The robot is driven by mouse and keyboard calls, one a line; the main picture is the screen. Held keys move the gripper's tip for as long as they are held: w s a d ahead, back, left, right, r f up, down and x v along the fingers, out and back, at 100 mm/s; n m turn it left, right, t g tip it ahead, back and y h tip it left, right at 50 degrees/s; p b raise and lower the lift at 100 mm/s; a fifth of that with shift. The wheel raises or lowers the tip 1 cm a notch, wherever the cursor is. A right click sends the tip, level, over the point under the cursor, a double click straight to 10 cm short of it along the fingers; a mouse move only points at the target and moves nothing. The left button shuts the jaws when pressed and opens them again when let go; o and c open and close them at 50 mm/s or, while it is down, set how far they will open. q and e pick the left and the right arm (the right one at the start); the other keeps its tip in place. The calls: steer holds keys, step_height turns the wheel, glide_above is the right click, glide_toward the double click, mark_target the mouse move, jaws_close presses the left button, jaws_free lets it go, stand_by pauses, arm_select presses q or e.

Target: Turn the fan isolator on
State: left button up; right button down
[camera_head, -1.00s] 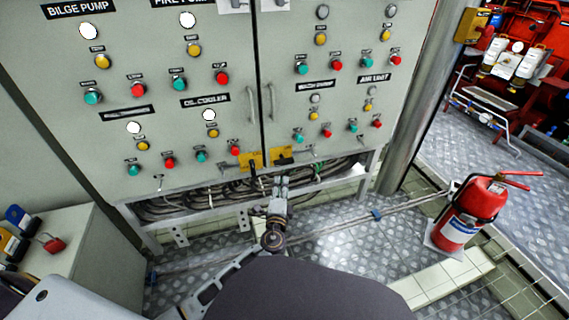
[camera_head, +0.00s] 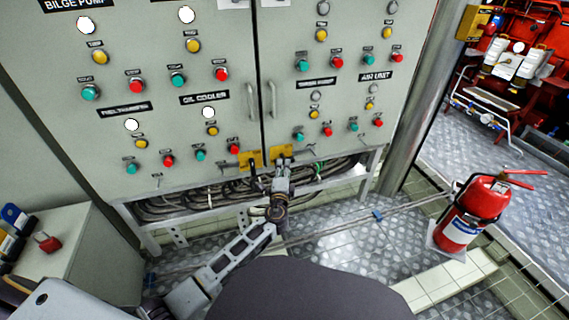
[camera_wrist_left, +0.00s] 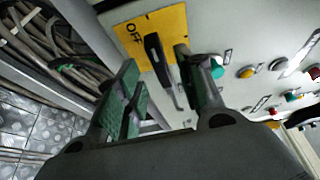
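Two yellow switch plates sit side by side at the cabinet's lower edge, a left one (camera_head: 248,160) and a right one (camera_head: 285,150). My left gripper (camera_head: 272,166) is just in front of them in the head view. The left wrist view shows one yellow plate (camera_wrist_left: 152,30) marked OFF with a black lever handle (camera_wrist_left: 158,58). My left gripper (camera_wrist_left: 165,85) is open there, its fingers apart on either side of the lever. I cannot tell whether they touch it. No label reading fan is legible. My right gripper is not in view.
The grey cabinet (camera_head: 205,120) carries several coloured buttons and lamps above. Cables (camera_head: 200,200) run in the open space under it. A red fire extinguisher (camera_head: 475,212) stands on the floor at right. A grey box with a red padlock (camera_head: 46,242) is at left.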

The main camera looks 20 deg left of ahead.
arm_select(q)
steer(key=shift+b+x, duration=0.6)
steer(key=shift+x, duration=1.85)
jaws_close()
